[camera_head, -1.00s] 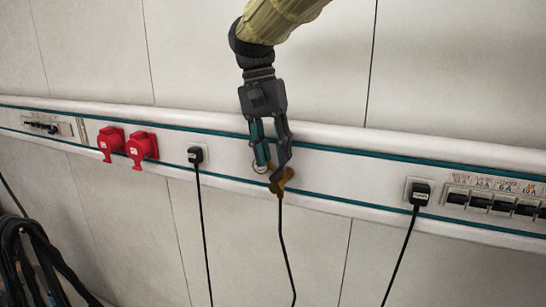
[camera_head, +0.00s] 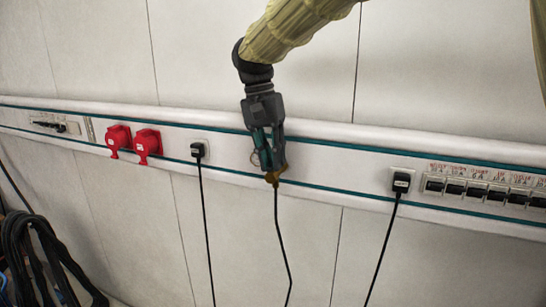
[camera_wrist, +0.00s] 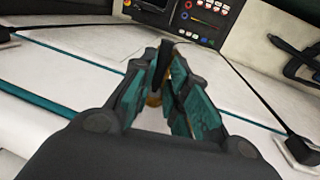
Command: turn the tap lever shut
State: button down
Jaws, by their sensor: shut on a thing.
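No tap lever can be made out in either view. My gripper (camera_head: 271,170) points down in front of the white wall rail and is shut on a small brown-yellow plug-like piece (camera_head: 273,180).
The wall rail (camera_head: 330,165) carries two red sockets (camera_head: 133,142), a black plug (camera_head: 198,150) on the left, another black plug (camera_head: 401,182) and a row of breaker switches (camera_head: 485,190) on the right. Coiled dark cables (camera_head: 40,255) hang at lower left.

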aim_at(271, 167)
jog(key=shift+s+a+r, duration=0.4)
jog(key=shift+s+a, duration=0.1)
jog(key=shift+s, duration=0.3)
jog(key=shift+s+d+r, duration=0.1)
jog(key=shift+s+r, duration=0.2)
jog(key=shift+s, duration=0.45)
jog(key=c, duration=2.1)
grip_release()
jog(key=shift+w+f, duration=0.25)
jog(key=shift+w, duration=0.15)
jog(key=o, duration=0.4)
jog(key=shift+w+f, duration=0.15)
jog(key=shift+w, duration=0.15)
jog(key=shift+c, duration=0.2)
jog(key=shift+o, duration=1.1)
jog(key=shift+s, duration=0.1)
jog(key=shift+w+d+f, duration=0.1)
jog(key=shift+w, duration=0.1)
